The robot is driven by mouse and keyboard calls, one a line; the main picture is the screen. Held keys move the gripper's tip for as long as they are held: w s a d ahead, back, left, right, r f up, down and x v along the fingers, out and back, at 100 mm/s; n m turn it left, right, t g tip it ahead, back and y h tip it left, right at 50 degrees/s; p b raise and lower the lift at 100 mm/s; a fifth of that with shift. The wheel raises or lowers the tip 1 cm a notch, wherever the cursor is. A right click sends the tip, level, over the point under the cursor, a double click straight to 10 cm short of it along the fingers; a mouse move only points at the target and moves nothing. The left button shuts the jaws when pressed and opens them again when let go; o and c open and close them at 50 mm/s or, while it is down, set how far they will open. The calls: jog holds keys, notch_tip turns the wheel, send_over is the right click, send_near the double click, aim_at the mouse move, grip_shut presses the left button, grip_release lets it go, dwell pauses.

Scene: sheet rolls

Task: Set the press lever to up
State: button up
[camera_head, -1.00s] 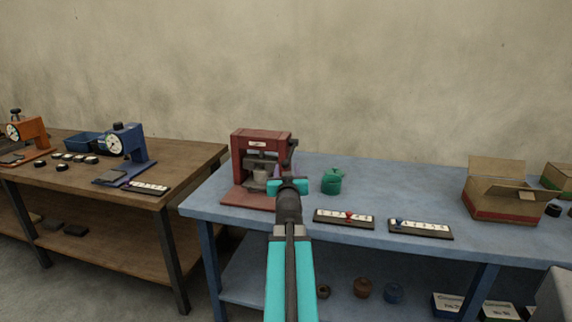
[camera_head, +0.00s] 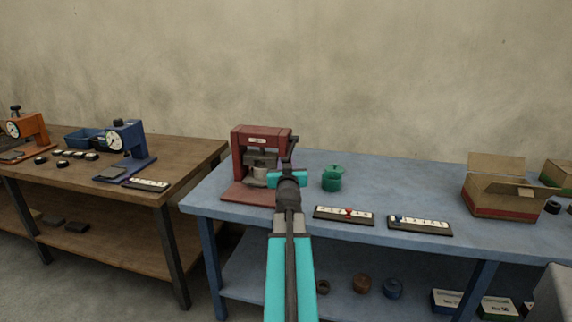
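The red press (camera_head: 262,136) stands at the left end of the blue table, with a grey cup-like part (camera_head: 259,173) under its head. Its dark lever (camera_head: 293,147) is on the right side of the frame, with an upper end near the top of the press. My gripper (camera_head: 288,178) is in front of the press's right side, just below the visible part of the lever. My own arm and wrist hide the fingertips and the lower lever area, so I cannot tell whether they touch.
A green lidded pot (camera_head: 332,178) stands right of my gripper. An open cardboard box (camera_head: 497,203) is at the right. A brown table (camera_head: 190,152) stands at the left.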

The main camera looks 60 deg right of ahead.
grip_shut()
jog(key=shift+a, duration=0.2)
jog(key=shift+d+r, duration=0.1)
jog(key=shift+r, duration=0.1)
